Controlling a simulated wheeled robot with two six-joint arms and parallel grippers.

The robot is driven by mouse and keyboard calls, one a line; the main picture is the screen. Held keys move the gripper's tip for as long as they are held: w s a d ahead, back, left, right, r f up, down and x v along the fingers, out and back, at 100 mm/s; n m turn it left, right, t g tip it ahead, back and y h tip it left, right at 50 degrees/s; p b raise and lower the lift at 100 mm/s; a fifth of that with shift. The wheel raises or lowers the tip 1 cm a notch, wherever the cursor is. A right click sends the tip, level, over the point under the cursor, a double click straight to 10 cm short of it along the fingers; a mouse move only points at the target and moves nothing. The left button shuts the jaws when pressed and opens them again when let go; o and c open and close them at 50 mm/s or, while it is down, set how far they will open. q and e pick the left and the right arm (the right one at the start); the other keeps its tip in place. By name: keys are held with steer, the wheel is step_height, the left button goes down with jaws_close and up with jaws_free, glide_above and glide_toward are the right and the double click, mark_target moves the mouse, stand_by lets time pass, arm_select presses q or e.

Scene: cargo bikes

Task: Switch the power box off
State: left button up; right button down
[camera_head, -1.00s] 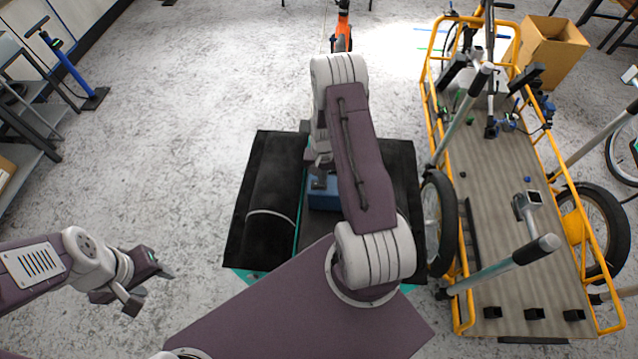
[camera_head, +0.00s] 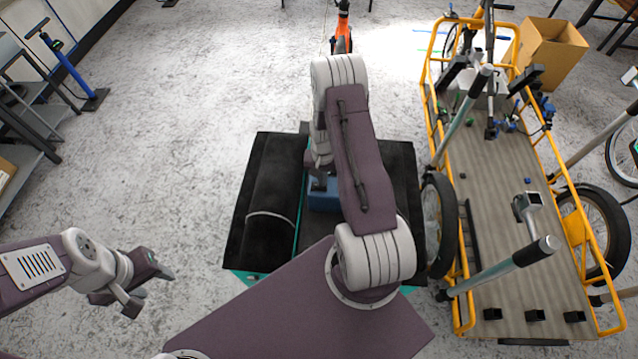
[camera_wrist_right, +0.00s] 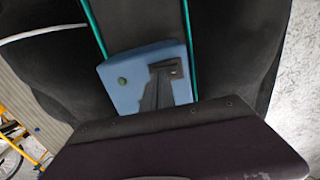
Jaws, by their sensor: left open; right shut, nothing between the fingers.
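The power box is a blue box (camera_head: 325,194) on the dark cart, partly hidden under my right arm in the head view. My left gripper (camera_head: 148,287) is open and empty, above bare floor at lower left.
The dark padded cart (camera_head: 270,190) with teal edges surrounds the box. A yellow-framed cargo bike (camera_head: 500,200) stands close on the right, with a cardboard box (camera_head: 548,52) behind it. A grey shelf (camera_head: 35,125) stands at far left. Floor between shelf and cart is clear.

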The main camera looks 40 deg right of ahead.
step_height(320, 180, up, 6)
steer(key=p, duration=0.4)
stand_by(0.4)
